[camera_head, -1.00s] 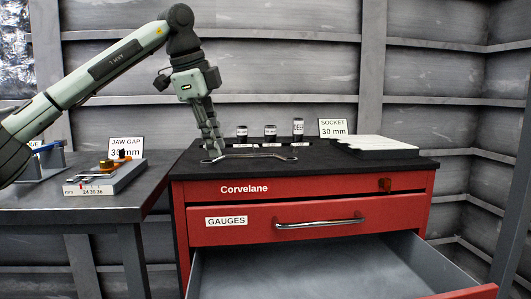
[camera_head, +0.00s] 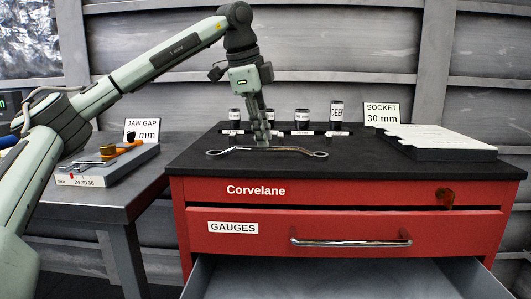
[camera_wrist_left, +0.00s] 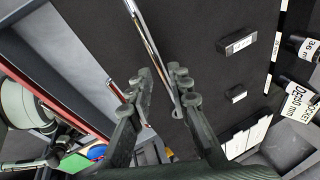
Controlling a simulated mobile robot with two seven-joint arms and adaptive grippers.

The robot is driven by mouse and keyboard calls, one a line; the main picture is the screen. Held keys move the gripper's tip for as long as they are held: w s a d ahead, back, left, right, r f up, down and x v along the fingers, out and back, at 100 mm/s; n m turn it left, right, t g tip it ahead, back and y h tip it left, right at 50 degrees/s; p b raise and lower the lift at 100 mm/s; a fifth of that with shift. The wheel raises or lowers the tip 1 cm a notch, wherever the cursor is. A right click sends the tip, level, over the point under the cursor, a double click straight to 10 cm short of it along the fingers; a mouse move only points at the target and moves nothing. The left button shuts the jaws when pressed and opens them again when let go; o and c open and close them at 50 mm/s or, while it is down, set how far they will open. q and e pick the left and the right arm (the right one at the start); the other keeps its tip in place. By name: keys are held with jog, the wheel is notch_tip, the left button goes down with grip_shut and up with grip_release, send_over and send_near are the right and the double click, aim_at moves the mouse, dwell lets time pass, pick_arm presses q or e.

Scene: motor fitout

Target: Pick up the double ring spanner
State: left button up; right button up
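The double ring spanner (camera_head: 290,150), a long chrome bar with a ring at each end, lies on the black cabinet top near its front edge. My left gripper (camera_head: 262,142) points down over the spanner's shaft, left of its middle. In the left wrist view, the fingers of the left gripper (camera_wrist_left: 161,76) are open, with the spanner shaft (camera_wrist_left: 150,42) running through the gap between them. I cannot tell whether a finger touches it. My right gripper is not in view.
The red cabinet (camera_head: 345,190) has an open drawer (camera_head: 340,280) below. Labelled black sockets (camera_head: 302,119) stand behind the spanner. A pale tray (camera_head: 440,142) and a socket sign (camera_head: 381,114) are at the right. A jaw gap gauge (camera_head: 105,165) sits on the left bench.

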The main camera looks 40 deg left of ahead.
pick_arm(q)
jog(key=shift+x, duration=1.5)
jog(key=shift+a, duration=0.1)
jog(key=shift+c, duration=0.5)
grip_shut()
jog(key=shift+r, duration=0.15)
